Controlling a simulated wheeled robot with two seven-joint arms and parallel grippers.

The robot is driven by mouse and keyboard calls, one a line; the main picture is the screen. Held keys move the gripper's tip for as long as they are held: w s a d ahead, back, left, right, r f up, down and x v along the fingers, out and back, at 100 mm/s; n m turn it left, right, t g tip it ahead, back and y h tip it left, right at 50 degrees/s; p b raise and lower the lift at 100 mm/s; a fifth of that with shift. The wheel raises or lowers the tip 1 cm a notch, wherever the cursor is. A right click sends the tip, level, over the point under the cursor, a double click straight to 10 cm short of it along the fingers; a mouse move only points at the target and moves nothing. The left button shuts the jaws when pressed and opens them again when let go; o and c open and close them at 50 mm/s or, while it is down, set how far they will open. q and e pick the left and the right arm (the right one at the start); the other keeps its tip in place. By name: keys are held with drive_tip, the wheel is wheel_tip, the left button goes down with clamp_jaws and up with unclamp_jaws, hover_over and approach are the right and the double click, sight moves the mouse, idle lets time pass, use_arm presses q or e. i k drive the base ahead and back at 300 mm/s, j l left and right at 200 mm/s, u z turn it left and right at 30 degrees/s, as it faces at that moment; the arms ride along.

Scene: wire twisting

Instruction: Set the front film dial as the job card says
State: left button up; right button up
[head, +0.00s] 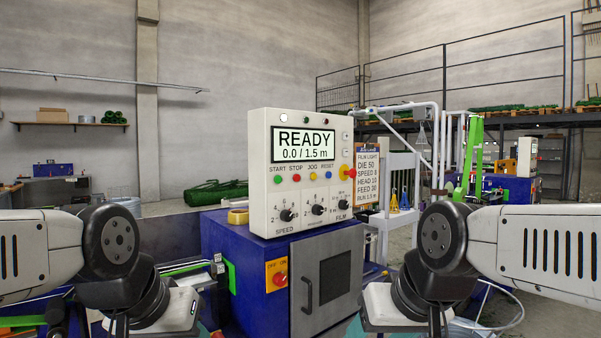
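The front film dial (344,204) is a small black knob at the lower right of the white control panel (259,180), above the word FILM. Its pointer and scale marks are too small to read surely. The job card (367,178) hangs at the panel's right side. Its top line reads FILM LIGHT, with lines for DIE, SPEED, HEAD and FEED below. My two arms come in from the left and right, bent down at the bottom. Both grippers lie below the picture, and nothing of mine touches the panel.
The panel also carries a READY screen (305,144), a row of coloured buttons, a speed dial (286,215), a middle dial (317,209) and a red knob (350,173) at its right edge. It stands on a blue cabinet (245,265) with a red switch (280,279). Space before the panel is clear.

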sight(343, 205)
drive_tip(key=i+l, duration=0.25)
drive_tip(key=l, duration=0.2)
drive_tip(key=i+l, duration=0.25)
drive_tip(key=l, duration=0.15)
drive_tip(key=i+l, duration=0.25)
drive_tip(key=l, duration=0.2)
